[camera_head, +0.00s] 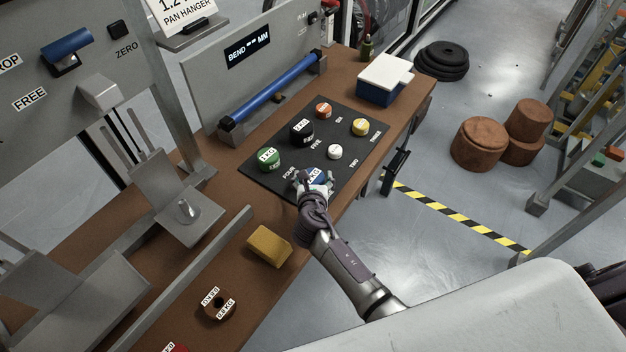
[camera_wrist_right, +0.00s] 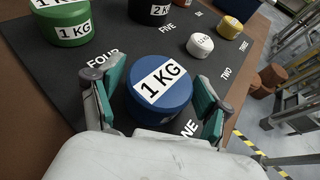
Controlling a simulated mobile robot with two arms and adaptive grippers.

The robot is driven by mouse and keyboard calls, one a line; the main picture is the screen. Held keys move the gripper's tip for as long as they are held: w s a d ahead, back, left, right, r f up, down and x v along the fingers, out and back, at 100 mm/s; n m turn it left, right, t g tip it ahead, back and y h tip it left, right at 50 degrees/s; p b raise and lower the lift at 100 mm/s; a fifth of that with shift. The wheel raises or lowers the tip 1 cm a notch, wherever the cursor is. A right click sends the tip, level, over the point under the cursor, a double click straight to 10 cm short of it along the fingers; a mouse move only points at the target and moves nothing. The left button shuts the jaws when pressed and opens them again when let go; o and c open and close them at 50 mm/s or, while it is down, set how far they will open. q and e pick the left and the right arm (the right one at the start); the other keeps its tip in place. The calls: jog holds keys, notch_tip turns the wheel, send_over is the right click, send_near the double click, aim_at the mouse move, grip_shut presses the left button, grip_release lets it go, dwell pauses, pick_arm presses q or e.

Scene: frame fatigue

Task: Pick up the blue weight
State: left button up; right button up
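The blue weight (camera_wrist_right: 158,92), a round block labelled 1 KG, stands on the black mat (camera_wrist_right: 60,62) at the place marked ONE. In the head view the blue weight (camera_head: 317,179) is partly hidden by my right gripper (camera_head: 313,184). In the right wrist view my right gripper (camera_wrist_right: 157,100) is open, with one green-padded finger on each side of the weight. A small gap seems to show on the left; contact on the right I cannot tell. My left gripper is not in view.
On the mat stand green (camera_head: 269,159), black (camera_head: 301,130), orange (camera_head: 323,110), yellow (camera_head: 360,127) and white (camera_head: 335,152) weights.

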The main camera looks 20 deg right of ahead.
grip_shut()
jog(key=shift+w+r, duration=0.15)
jog(key=shift+r, duration=0.05)
